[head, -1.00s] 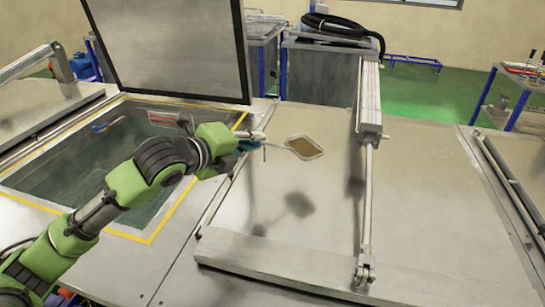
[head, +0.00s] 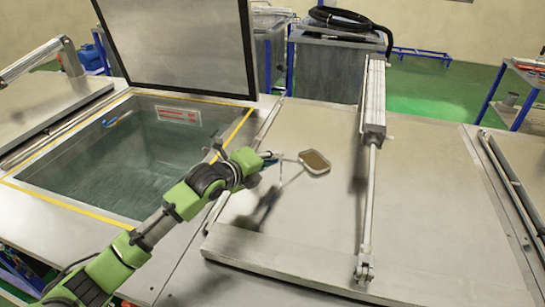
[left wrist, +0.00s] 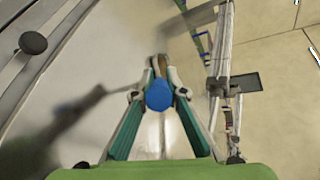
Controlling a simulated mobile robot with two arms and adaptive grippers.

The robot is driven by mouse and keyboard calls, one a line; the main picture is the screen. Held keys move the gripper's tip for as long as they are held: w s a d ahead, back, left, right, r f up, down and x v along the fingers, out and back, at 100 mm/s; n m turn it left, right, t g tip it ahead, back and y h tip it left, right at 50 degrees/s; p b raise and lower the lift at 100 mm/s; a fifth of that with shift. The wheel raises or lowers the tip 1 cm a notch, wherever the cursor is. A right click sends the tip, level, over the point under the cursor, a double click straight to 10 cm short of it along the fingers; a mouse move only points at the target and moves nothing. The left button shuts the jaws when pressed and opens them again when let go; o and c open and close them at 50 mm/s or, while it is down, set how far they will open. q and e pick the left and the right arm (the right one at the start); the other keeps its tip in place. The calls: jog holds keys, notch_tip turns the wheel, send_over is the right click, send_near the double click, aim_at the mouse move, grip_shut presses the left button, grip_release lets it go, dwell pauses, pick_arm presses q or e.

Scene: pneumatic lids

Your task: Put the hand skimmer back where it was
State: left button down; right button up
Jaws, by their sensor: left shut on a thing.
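The hand skimmer (head: 314,162) has a squarish, light-rimmed head with a brown mesh and a thin handle. My left gripper (head: 270,159) is shut on its handle and holds it in the air above the closed metal lid (head: 310,215) to the right of the open tank. The skimmer's head points right, away from the gripper. In the left wrist view, the blue handle end (left wrist: 159,96) sits between the teal fingers of my left gripper (left wrist: 160,85). The fingers hide part of the handle. My right gripper is not in view.
The open tank (head: 60,178) with water lies to the left, its raised lid (head: 175,45) behind it. A blue item (head: 117,118) is at the tank's far wall. A pneumatic cylinder (head: 374,100) stands over the closed lid. A black hose (head: 345,18) lies on a rear unit.

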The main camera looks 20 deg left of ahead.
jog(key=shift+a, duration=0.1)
pick_arm(q)
jog(key=shift+f, duration=0.1)
jog(key=c, duration=2)
grip_release()
jog(key=shift+c, duration=0.2)
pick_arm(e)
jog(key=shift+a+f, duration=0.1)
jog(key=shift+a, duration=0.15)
pick_arm(q)
jog(key=shift+s, duration=0.1)
jog(key=b+v, duration=0.2)
jog(key=v, duration=1)
jog(key=shift+b, duration=0.3)
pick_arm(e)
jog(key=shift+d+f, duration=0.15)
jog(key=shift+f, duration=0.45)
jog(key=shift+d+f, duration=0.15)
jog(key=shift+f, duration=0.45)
